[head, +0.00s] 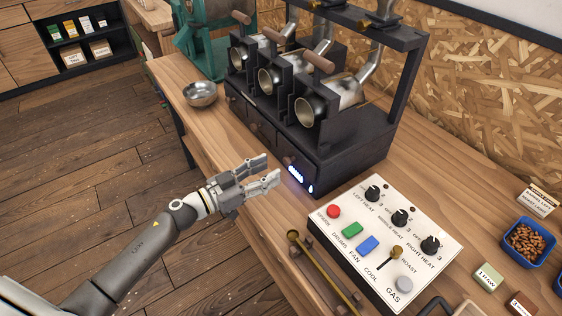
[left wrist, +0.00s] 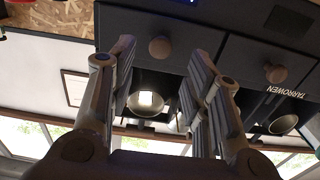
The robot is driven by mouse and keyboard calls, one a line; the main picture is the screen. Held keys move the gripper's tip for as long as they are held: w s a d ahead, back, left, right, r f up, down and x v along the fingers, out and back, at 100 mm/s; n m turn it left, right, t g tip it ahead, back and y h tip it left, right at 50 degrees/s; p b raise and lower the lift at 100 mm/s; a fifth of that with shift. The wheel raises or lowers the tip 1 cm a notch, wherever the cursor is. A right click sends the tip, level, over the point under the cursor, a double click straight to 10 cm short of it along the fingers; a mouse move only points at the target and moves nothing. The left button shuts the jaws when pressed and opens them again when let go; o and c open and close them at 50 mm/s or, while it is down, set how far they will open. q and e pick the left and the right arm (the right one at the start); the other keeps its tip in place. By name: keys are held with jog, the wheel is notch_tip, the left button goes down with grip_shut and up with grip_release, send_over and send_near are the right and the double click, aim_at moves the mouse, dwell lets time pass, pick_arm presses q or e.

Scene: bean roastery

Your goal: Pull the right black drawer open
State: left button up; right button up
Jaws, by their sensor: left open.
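The right black drawer (head: 298,166) is in the base of the black roaster, at its end near the blue-lit display. It looks shut. Its round wooden knob (left wrist: 160,48) shows in the left wrist view, which is upside down, in the gap between my fingers. My left gripper (head: 271,168) is open and empty, in front of the drawer, fingers pointing toward it. The fingers (left wrist: 162,62) lie on either side of the knob in the picture; whether they reach it I cannot tell.
The neighbouring drawer's knob (left wrist: 275,73) shows beside it. A white control panel (head: 330,228) stands right of the gripper, with a brass-ended rod (head: 320,268) in front. A metal bowl (head: 201,94) sits further along the wooden counter. A blue bean tray (head: 526,262) is far right.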

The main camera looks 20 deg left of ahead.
aim_at(285, 162)
pick_arm(q)
jog(key=shift+x, duration=2.45)
grip_shut()
